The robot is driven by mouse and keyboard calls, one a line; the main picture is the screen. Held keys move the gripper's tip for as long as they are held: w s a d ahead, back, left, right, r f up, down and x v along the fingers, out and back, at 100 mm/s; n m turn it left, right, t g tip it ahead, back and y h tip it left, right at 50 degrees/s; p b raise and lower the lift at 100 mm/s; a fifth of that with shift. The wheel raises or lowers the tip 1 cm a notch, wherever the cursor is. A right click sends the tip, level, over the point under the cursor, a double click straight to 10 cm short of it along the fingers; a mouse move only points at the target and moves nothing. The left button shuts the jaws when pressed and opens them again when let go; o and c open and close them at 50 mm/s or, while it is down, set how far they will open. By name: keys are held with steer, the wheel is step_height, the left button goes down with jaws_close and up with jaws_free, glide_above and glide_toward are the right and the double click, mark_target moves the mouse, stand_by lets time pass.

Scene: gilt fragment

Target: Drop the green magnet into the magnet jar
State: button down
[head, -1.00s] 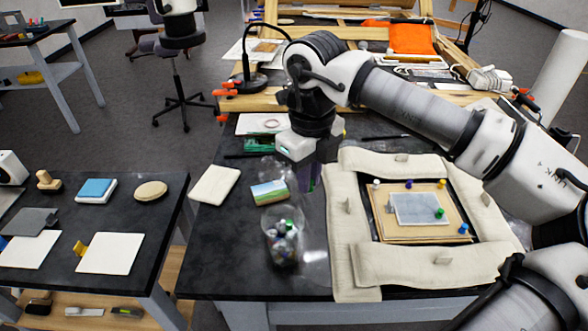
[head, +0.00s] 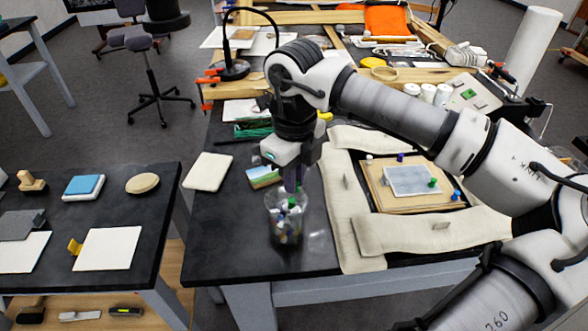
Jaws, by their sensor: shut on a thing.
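The magnet jar (head: 287,228) is a clear jar standing near the front left of the dark table, with several coloured magnets inside. My gripper (head: 292,188) points down right over the jar's mouth, its fingertips at about rim height. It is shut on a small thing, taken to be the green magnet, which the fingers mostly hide. A green spot shows at the jar's top just below the fingertips; I cannot tell whether it is held or lies in the jar. Another green magnet (head: 433,183) sits on the framed board (head: 415,206) at the right.
Padded cream strips (head: 345,215) surround the board just right of the jar. A small picture box (head: 262,177) lies behind the jar and a cream pad (head: 208,171) at its left. A side table (head: 150,220) stands at the left across a gap. The table's front left is clear.

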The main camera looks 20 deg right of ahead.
step_height(320, 180, down, 2)
steer(key=shift+f+b, duration=0.15)
steer(key=shift+b, duration=0.2)
steer(key=c, duration=1.4)
jaws_free()
steer(key=shift+o, duration=0.2)
step_height(320, 180, up, 14)
steer(key=b, duration=0.2)
steer(key=shift+f, duration=0.1)
